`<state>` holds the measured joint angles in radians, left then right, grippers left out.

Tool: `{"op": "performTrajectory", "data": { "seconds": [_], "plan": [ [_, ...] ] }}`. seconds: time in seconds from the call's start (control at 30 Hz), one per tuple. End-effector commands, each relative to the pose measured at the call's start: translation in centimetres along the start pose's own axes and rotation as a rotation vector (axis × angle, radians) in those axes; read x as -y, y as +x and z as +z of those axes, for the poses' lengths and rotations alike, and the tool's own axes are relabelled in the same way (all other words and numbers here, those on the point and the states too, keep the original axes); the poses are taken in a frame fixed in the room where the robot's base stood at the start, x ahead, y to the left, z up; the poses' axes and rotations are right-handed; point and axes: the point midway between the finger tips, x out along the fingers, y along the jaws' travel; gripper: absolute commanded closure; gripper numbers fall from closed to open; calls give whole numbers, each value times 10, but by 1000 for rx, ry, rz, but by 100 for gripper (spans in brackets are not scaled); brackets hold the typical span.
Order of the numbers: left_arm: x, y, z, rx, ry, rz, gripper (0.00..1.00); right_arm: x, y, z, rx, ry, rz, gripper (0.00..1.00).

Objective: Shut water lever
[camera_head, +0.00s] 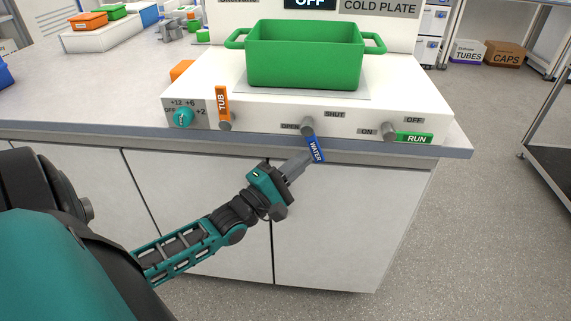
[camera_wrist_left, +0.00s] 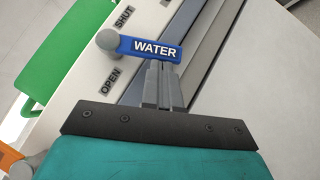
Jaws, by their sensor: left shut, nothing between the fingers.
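The blue water lever (camera_head: 315,149) hangs from a grey pivot knob on the front of the white cold plate unit (camera_head: 400,107). It points down and slightly right, between the OPEN label (camera_head: 290,126) on its left and the SHUT label (camera_head: 335,114) above right. My left gripper (camera_head: 305,159) is shut and empty, with its fingertips at the lever's left side. In the left wrist view the lever (camera_wrist_left: 150,48) lies across the fingertips (camera_wrist_left: 160,66), very close or touching; I cannot tell which. My right gripper is not in view.
A green tub (camera_head: 305,60) stands on the cold plate. The orange TUB lever (camera_head: 222,102), a teal dial (camera_head: 182,118) and the green RUN lever (camera_head: 413,138) are on the same panel. The counter edge (camera_head: 380,150) runs just below it. Floor at right is clear.

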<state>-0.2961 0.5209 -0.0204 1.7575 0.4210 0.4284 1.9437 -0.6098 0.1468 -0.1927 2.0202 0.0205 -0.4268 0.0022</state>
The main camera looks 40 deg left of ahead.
Motion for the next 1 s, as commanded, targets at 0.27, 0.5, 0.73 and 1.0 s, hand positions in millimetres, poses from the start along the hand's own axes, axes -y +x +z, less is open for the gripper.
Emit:
{"op": "performTrajectory", "data": {
  "seconds": [0.27, 0.5, 0.73, 1.0],
  "plan": [
    [14, 12, 11, 1, -190, 191, 100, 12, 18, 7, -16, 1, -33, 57],
    [18, 23, 23, 1, -352, 354, 100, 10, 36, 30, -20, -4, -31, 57],
    [17, 35, 35, 2, -507, 509, 100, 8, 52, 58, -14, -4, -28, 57],
    [10, 48, 48, 1, -674, 674, 100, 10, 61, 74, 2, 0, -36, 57]
  ]
}}
